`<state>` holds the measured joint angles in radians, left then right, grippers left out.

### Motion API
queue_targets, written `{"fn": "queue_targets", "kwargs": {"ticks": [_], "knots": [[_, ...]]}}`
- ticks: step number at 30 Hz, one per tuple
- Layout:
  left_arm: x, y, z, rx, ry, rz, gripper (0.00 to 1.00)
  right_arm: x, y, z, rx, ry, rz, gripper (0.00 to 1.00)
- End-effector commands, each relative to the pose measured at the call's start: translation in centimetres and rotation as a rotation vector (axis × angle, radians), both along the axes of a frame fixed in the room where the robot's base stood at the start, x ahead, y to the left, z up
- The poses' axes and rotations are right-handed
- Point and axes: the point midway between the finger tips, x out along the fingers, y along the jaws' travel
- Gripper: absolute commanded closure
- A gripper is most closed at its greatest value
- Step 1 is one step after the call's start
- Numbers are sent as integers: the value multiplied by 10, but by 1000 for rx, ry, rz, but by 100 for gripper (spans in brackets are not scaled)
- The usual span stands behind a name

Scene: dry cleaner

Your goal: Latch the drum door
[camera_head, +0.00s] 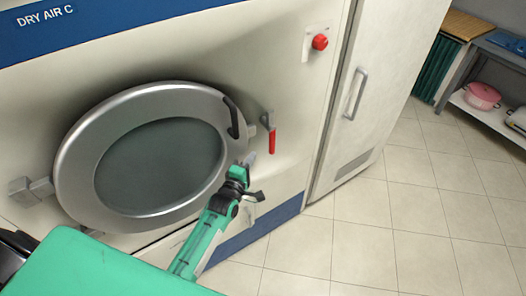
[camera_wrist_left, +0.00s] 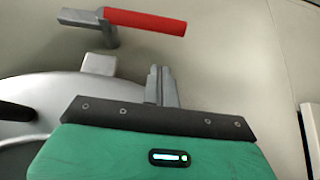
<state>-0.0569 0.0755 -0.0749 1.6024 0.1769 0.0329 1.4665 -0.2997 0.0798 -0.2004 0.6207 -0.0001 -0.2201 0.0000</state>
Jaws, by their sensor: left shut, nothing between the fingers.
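The round drum door (camera_head: 85,148) has a silver rim and dark glass, and looks shut against the white machine front. A black handle (camera_head: 233,118) is on its right rim; it also shows in the left wrist view (camera_wrist_left: 15,111). The latch, a grey pivot with a red lever (camera_head: 272,141), is just right of the door, its lever hanging down. In the left wrist view the red lever (camera_wrist_left: 148,21) lies beyond the fingertips. My left gripper (camera_head: 249,158) is shut and empty, below and left of the lever, apparently apart from it. My right gripper is out of view.
A red knob (camera_head: 320,42) is on the panel above right. A pale cabinet (camera_head: 372,100) with a bar handle stands to the right. A shelf holds a pink basket (camera_head: 482,96). The tiled floor (camera_head: 390,220) at right is clear.

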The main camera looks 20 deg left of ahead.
Motion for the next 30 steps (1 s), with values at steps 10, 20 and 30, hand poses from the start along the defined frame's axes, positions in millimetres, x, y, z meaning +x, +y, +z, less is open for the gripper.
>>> {"fn": "queue_targets", "kwargs": {"ticks": [10, 20, 30], "knots": [[33, -27, 2, -1, 0, 0, 100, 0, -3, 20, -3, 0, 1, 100], [36, -31, 0, 0, 0, 0, 100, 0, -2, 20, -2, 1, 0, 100], [37, -27, -4, -11, -17, 0, 100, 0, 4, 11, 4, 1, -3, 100]]}}
